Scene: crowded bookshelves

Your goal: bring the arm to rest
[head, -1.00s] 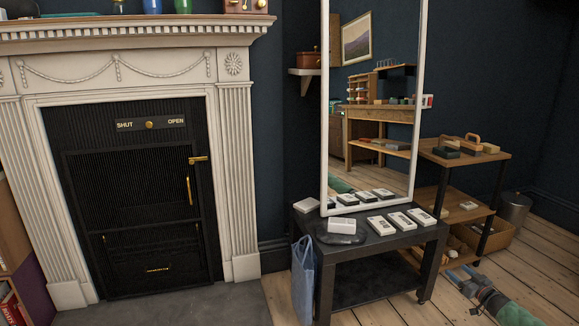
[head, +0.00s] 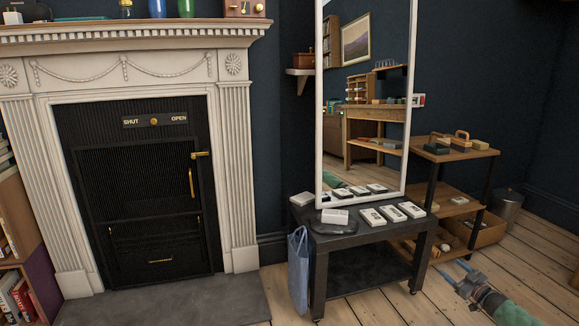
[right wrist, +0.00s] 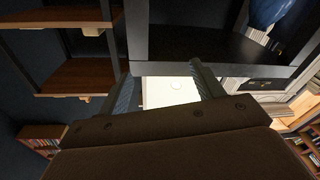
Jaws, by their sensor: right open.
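My right gripper (head: 458,272) shows at the lower right of the head view, over the wooden floor and to the right of the black side table. Its two fingers are apart. In the right wrist view, the right gripper (right wrist: 167,85) has its fingers spread with nothing held between them. A pale surface shows beyond the gap, and I cannot tell what it is. The green-sleeved part of my right arm (head: 498,308) runs off the bottom right corner. My left gripper is not in view.
The black side table (head: 340,236) carries several white boxes and a dark tray, with a blue bag (head: 298,270) hanging at its left. A wooden shelf unit (head: 455,155) stands behind the gripper. A fireplace (head: 150,200) is at left. Floor (head: 385,308) in front is bare.

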